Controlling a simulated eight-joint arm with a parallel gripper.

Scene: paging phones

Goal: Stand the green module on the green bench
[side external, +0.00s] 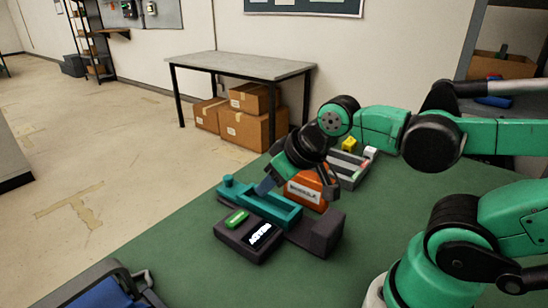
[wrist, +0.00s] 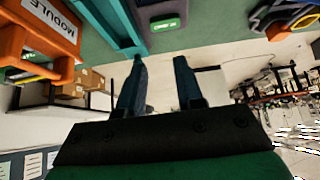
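A long teal-green piece (side external: 262,205) with raised ends lies on the green bench (side external: 180,225), beside a dark grey unit (side external: 240,241) that bears a small bright green block (side external: 236,219) and a lettered display. I cannot tell for sure which green part is the module; the teal piece fits best. In the wrist view the teal piece (wrist: 120,25) is at the top, left of the green block (wrist: 165,23). My gripper (wrist: 160,62) is open, with nothing between its fingers. Its left fingertip appears close to the teal piece; contact cannot be told. In the side view the arm partly hides this spot.
An orange case (side external: 308,188) labelled MODULE stands just behind the teal piece. A dark block (side external: 322,235) lies to its right. A grey tray (side external: 346,168) with a yellow block (side external: 348,144) is farther back.

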